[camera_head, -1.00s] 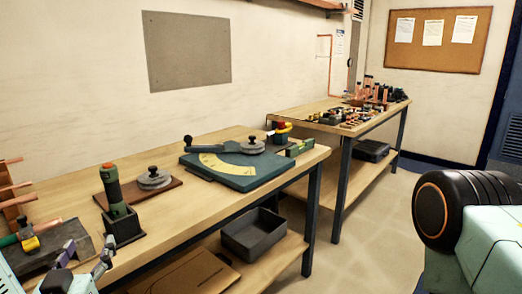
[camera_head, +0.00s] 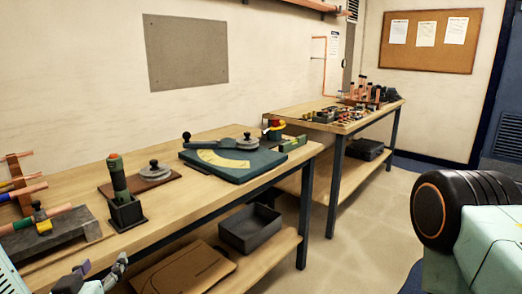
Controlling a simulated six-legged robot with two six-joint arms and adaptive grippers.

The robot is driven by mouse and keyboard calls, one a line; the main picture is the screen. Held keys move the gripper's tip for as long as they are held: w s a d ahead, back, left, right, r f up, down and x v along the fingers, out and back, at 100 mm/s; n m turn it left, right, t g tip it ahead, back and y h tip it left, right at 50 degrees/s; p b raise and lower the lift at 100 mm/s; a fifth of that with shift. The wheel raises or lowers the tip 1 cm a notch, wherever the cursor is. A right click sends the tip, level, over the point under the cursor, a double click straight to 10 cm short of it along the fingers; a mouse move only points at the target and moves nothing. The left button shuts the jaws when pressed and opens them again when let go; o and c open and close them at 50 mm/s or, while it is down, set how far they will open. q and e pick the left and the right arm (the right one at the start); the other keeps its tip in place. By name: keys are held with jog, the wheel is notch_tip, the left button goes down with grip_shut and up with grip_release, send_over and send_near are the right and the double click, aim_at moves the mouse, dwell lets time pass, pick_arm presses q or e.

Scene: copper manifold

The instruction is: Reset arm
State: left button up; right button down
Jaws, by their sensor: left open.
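A teal bending plate (camera_head: 233,172) with a yellow curved scale lies on the near bench. Its dark lever arm (camera_head: 213,143) runs from a black-knobbed end at the left toward a round grey disc (camera_head: 249,142) at the back right. My left gripper (camera_head: 103,267) is at the bottom left, partly cut off by the frame edge. Its two fingertips are apart with nothing visible between them. It is in front of the bench's near edge, well apart from the lever arm. My right gripper is not in view.
A green-handled tool stands in a dark holder (camera_head: 126,214), beside a grey knobbed disc (camera_head: 154,172) on a brown board. A grey block (camera_head: 50,236) with copper pipes is at the left. A dark bin (camera_head: 250,229) sits on the lower shelf. A second bench holds small parts.

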pick_arm(q)
notch_tip(320, 180, down, 9)
jog(key=s+d+g+h, duration=0.2)
jog(key=d+g, duration=0.1)
jog(key=g, duration=0.1)
jog(key=s+d+f+m+g, duration=0.1)
jog(key=s+d+f+g, duration=0.1)
jog(key=s+f+g, duration=0.3)
jog(key=s+d+f+m+g+h, duration=0.1)
jog(key=s+f+g, duration=0.5)
jog(key=s+f, duration=0.7)
jog(key=s+d+m, duration=0.1)
jog(key=s+d, duration=0.1)
jog(key=s, duration=0.6)
jog(key=shift+s+d, duration=0.2)
jog(key=shift+f, duration=0.15)
